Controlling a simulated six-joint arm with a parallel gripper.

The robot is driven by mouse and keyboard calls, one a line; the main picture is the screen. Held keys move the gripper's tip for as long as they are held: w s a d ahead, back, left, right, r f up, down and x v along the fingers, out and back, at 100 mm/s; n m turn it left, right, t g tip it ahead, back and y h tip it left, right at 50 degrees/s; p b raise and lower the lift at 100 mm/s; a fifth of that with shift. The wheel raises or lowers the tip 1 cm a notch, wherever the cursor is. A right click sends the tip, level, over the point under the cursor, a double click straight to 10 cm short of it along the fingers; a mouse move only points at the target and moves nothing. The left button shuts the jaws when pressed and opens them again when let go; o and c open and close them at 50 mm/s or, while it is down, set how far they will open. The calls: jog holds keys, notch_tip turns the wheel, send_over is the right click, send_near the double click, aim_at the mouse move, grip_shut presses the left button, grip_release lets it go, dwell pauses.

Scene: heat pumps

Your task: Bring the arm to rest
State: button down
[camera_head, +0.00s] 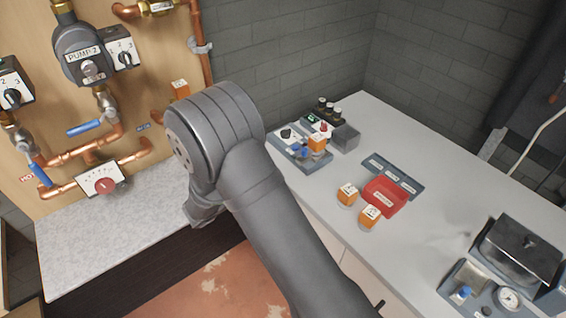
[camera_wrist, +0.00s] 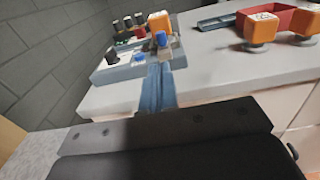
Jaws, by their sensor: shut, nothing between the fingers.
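My arm (camera_head: 280,215) rises from the bottom of the head view and bends over at its dark grey elbow or wrist joint, in front of the board and the counters. My gripper (camera_wrist: 157,68) shows in the wrist view as narrow blue-grey fingers close together. They are shut with nothing between them. They point toward the front edge of the white counter (camera_wrist: 215,70); I cannot tell the gap to it. In the head view the fingers are hidden behind the arm.
A pipe board with PUMP 2 (camera_head: 85,50), valves and dials stands at left. On the white counter are a control block (camera_head: 295,150), a red tray (camera_head: 384,197), two orange-topped pieces (camera_head: 348,194), a grey label plate (camera_head: 393,176), and a metal box (camera_head: 518,250) with a gauge.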

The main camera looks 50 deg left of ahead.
jog(key=s, duration=0.3)
jog(key=shift+s, duration=0.4)
jog(key=w, duration=1.2)
jog(key=shift+w, duration=0.4)
